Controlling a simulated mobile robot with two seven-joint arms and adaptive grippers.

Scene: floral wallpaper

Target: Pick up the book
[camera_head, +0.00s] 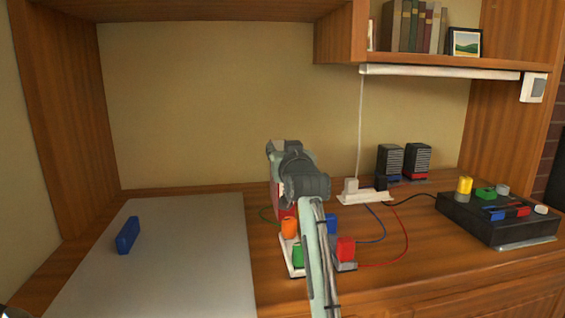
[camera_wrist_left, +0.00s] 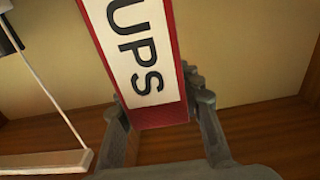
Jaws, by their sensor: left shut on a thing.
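The book (camera_wrist_left: 145,50) is red-edged with a white face and large dark letters reading "UPS". It fills the upper middle of the left wrist view, its lower end between the two fingers of my left gripper (camera_wrist_left: 161,110). My left gripper is shut on it. In the head view my left gripper (camera_head: 281,185) is above the middle of the desk and hides most of the book; only a bit of red shows beside it. Whether the book touches anything below is hidden.
Below the gripper stand coloured blocks, orange (camera_head: 289,228) and red (camera_head: 346,249), with wires. A power strip (camera_head: 362,196), two dark speakers (camera_head: 404,161) and a black box (camera_head: 495,218) are to the right. A grey mat (camera_head: 190,260) holds one blue block (camera_head: 128,235).

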